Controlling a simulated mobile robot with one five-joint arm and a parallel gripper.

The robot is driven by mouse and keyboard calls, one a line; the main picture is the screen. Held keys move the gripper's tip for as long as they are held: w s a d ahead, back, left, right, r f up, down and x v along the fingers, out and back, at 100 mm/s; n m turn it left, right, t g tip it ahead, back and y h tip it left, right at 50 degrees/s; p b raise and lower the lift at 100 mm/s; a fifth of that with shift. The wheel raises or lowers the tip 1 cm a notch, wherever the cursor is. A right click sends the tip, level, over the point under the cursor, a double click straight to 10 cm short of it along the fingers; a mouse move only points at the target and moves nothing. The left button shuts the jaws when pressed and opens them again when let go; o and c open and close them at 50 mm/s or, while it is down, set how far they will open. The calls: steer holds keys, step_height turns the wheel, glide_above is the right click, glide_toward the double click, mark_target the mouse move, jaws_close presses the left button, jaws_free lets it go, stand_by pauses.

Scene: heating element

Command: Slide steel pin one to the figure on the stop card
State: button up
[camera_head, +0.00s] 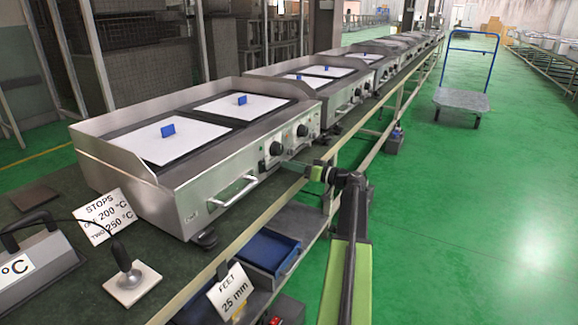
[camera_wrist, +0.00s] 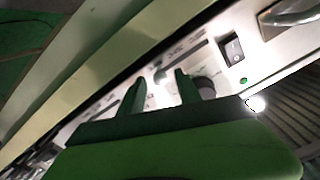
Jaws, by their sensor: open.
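The stop card (camera_head: 104,216) stands at the left on the bench. It reads STOPS, one at 200 °C and two at 250 °C. The nearest griddle (camera_head: 215,190) has a front panel with two dark knobs, a near knob (camera_head: 276,148) and a far knob (camera_head: 302,130). My gripper (camera_head: 290,163) is at this panel, close to the knobs. In the wrist view my gripper (camera_wrist: 160,80) is open, its two green fingers pointing at the panel. A small rounded piece shows between the fingertips, and a dark knob (camera_wrist: 205,87) beside the right finger. I cannot make out steel pin one for certain.
The panel also has a rocker switch (camera_wrist: 233,45) and a handle (camera_head: 233,190). A probe on a pale block (camera_head: 132,285) and a meter (camera_head: 38,270) stand at the near left. A FEET 25 mm card (camera_head: 230,290) and blue tray (camera_head: 268,250) are below.

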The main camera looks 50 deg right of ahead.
steer(key=shift+w+a, duration=0.15)
steer(key=shift+w, duration=0.45)
steer(key=shift+c, duration=0.2)
jaws_close()
stand_by(0.8)
